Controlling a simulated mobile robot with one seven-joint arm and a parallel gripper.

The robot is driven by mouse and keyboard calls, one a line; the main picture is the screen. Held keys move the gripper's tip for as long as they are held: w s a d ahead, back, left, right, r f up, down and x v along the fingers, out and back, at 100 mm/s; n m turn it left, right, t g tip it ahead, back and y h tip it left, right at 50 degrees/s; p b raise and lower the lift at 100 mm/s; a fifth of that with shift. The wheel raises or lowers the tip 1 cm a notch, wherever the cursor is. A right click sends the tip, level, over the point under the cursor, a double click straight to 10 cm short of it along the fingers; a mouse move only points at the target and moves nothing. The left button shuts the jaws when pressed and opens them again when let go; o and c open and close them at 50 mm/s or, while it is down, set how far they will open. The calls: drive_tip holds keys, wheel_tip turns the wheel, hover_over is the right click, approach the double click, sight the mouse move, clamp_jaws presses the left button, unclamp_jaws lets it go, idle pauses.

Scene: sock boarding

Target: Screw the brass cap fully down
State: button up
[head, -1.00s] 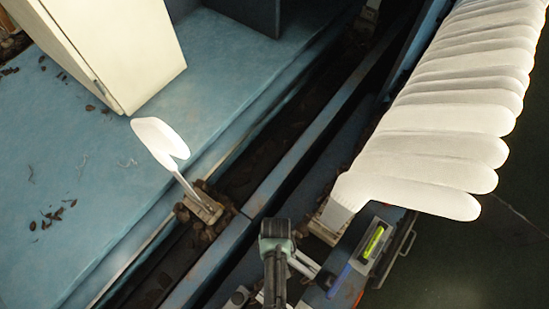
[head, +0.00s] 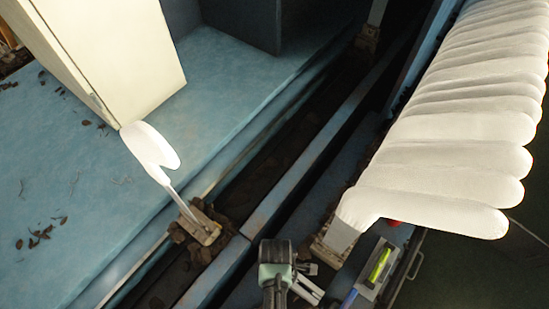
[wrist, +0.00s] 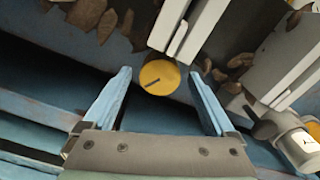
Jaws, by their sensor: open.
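The brass cap (wrist: 160,77) is a round yellow disc with a short dark slanted mark on its face. It shows in the wrist view, under the lower end of a pale grey bar, which seems to overlap its upper edge. My gripper (wrist: 160,74) is open, with one blue finger to each side of the cap and visible gaps between. I cannot tell the height of the fingertips over the cap or how far down its thread sits. In the head view my gripper (head: 307,284) is low at centre, and I cannot make out the cap there.
White sock boards (head: 445,150) stand in a row at the right. A single white board (head: 150,152) rises from a wooden block (head: 203,227) at left. A tray (head: 388,280) holds a yellow-green item. A pale cabinet (head: 115,55) stands on the blue surface; brown scraps lie about.

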drive_tip(key=n+b, duration=0.2)
drive_tip(key=n, duration=0.2)
drive_tip(key=shift+f+n+b, duration=0.25)
drive_tip(key=shift+n+b, duration=0.05)
drive_tip(key=shift+b, duration=0.1)
drive_tip(key=n+b, duration=0.2)
drive_tip(key=n, duration=0.1)
drive_tip(key=shift+s+b, duration=0.1)
drive_tip(key=shift+b, duration=0.2)
wheel_tip(320, 180, up, 14)
drive_tip(key=p, duration=0.5)
drive_tip(key=w+r+m+t+p, duration=0.3)
drive_tip(key=w+r+m+t, duration=0.2)
drive_tip(key=w+r, duration=1.1)
wheel_tip(320, 180, up, 3)
drive_tip(key=shift+a+f+m+t+p, duration=0.2)
drive_tip(key=shift+a+m+t+p, duration=0.1)
drive_tip(key=shift+t, duration=0.9)
